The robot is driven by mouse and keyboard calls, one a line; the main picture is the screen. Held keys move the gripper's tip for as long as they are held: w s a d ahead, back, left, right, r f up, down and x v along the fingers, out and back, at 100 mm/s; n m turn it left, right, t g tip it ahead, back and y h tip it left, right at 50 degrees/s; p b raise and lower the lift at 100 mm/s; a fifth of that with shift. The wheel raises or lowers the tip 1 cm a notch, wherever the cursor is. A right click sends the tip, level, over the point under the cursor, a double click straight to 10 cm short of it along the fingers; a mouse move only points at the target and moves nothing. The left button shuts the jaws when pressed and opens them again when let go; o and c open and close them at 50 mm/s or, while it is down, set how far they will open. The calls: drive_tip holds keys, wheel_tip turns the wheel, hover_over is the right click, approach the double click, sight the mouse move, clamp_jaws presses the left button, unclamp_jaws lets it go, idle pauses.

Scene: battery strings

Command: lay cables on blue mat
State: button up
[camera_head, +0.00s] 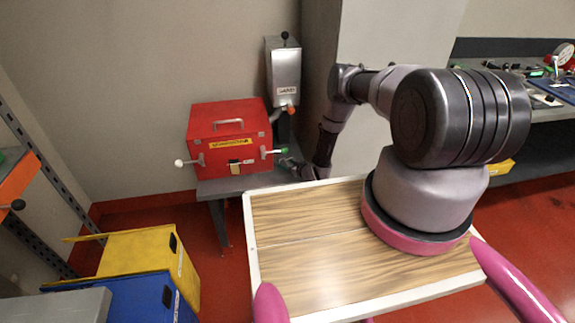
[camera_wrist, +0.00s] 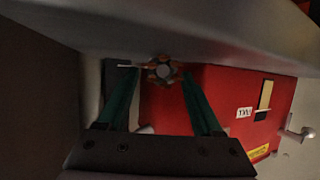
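My gripper (camera_head: 292,166) is at the right side of a red box (camera_head: 226,135), low, near a green-tipped lever (camera_head: 281,151). In the wrist view my gripper (camera_wrist: 158,72) has its two dark green fingers apart. A small round grey and orange piece (camera_wrist: 162,71) shows between the fingertips. I cannot tell what it is or whether the fingers touch it. The red box fills the right of the wrist view (camera_wrist: 225,95).
The red box stands on a grey bench (camera_head: 232,184) against the wall. A silver switch box (camera_head: 284,70) with a red-tipped lever (camera_head: 290,109) is behind it. Yellow (camera_head: 150,252) and blue (camera_head: 130,300) bins stand lower left. A pillar (camera_head: 385,40) rises behind my arm.

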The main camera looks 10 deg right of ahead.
sight(289, 166)
drive_tip(key=shift+r, duration=0.15)
drive_tip(key=v, duration=1.1)
drive_tip(key=shift+o, duration=0.4)
drive_tip(key=shift+s+d, duration=0.1)
drive_tip(key=shift+s, duration=0.15)
drive_tip(key=x, duration=0.7)
drive_tip(key=shift+w+f, duration=0.25)
drive_tip(key=shift+f, duration=0.25)
drive_tip(key=shift+r+x, duration=0.15)
drive_tip(key=shift+x, duration=1.35)
drive_tip(key=shift+r+x, duration=0.15)
drive_tip(key=shift+x, duration=1.35)
drive_tip(key=shift+w, duration=0.1)
clamp_jaws()
